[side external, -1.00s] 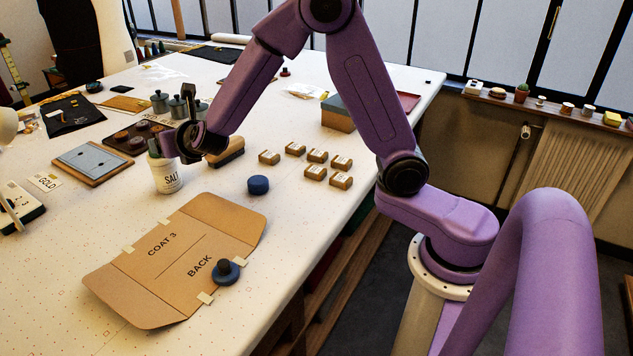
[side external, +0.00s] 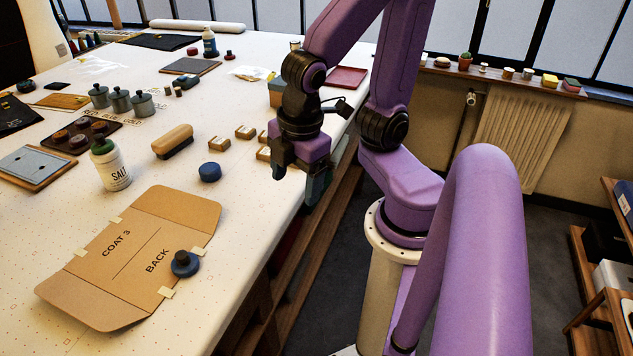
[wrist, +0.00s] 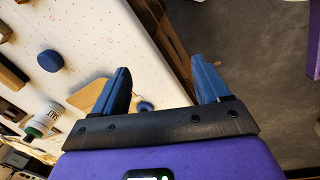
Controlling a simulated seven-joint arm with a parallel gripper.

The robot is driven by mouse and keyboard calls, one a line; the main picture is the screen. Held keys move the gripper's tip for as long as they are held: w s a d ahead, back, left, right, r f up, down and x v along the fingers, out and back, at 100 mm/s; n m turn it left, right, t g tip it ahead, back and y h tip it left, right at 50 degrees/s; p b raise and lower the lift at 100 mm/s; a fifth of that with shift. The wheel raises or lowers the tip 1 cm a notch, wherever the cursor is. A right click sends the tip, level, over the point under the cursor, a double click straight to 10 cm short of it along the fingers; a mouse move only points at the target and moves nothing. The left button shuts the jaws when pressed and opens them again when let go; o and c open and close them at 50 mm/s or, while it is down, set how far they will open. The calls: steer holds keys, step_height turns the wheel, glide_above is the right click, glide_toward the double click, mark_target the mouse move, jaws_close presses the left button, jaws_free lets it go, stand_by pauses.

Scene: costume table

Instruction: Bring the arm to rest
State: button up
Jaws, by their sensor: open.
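My gripper (side external: 298,178) is at the right edge of the table, with its fingers pointing down beside the small cardboard boxes. In the wrist view the two blue fingers of my gripper (wrist: 165,85) stand wide apart with nothing between them. The table edge and the dark floor show beyond them. My arm is folded back near its base, to the right of the table (side external: 240,255).
A brown coat pattern (side external: 135,250) lies flat at the front, with a dark knobbed weight (side external: 185,263) on it. A blue disc (side external: 210,172), a wooden brush (side external: 172,141) and a salt bottle (side external: 111,168) stand behind. Small boxes (side external: 219,144) sit left of my gripper.

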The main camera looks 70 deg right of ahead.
steer(key=shift+m+g+y, duration=0.4)
steer(key=shift+m+g, duration=0.1)
steer(key=shift+g, duration=0.1)
steer(key=shift+s+a, duration=0.1)
steer(key=shift+s, duration=1.9)
